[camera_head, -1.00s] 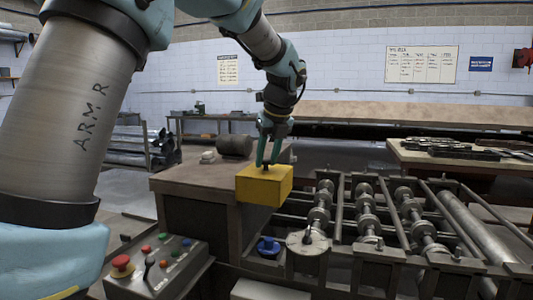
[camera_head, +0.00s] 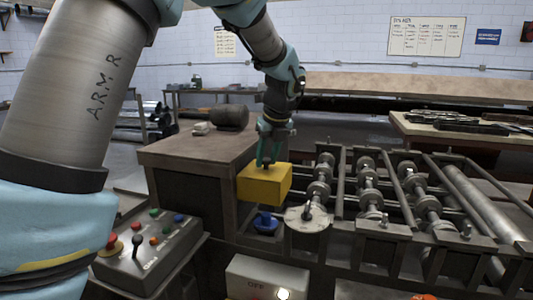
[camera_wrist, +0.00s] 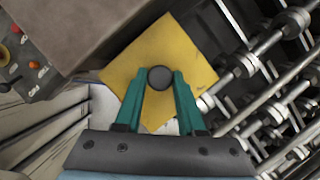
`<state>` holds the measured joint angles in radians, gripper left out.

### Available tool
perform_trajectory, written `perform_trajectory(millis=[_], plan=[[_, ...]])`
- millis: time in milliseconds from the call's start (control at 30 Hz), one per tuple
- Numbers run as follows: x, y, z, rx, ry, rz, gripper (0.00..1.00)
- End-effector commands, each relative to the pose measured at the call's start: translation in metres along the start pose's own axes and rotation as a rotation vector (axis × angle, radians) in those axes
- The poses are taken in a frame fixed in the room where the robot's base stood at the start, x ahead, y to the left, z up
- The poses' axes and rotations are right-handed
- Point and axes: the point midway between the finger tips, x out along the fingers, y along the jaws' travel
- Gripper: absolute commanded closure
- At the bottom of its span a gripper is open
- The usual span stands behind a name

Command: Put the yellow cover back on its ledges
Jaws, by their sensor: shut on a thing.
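The yellow cover (camera_head: 264,185) is a box shape with a dark round knob (camera_wrist: 160,77) on top. My gripper (camera_head: 268,163) is shut on that knob, with a green finger on each side of it in the wrist view. The cover hangs beside the right edge of the brown bench top, at the left end of the roller machine (camera_head: 375,190). In the wrist view the cover (camera_wrist: 150,50) looks turned at an angle to the rollers. The ledges cannot be made out; the cover and gripper may hide them.
A blue knob (camera_head: 265,222) and a round metal disc (camera_head: 307,217) sit just below and right of the cover. A control box (camera_head: 150,250) with coloured buttons stands at lower left. A dark cylinder (camera_head: 230,117) lies on the bench top (camera_head: 190,150).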

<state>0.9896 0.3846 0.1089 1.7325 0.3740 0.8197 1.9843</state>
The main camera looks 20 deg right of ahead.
Motion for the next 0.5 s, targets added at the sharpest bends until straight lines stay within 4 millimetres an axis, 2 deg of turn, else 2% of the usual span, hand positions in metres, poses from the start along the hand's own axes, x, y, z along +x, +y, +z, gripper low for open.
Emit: perform_trajectory(millis=[500], plan=[[0.041,0.000,-0.017,0.001,-0.001,-0.001,1.00]])
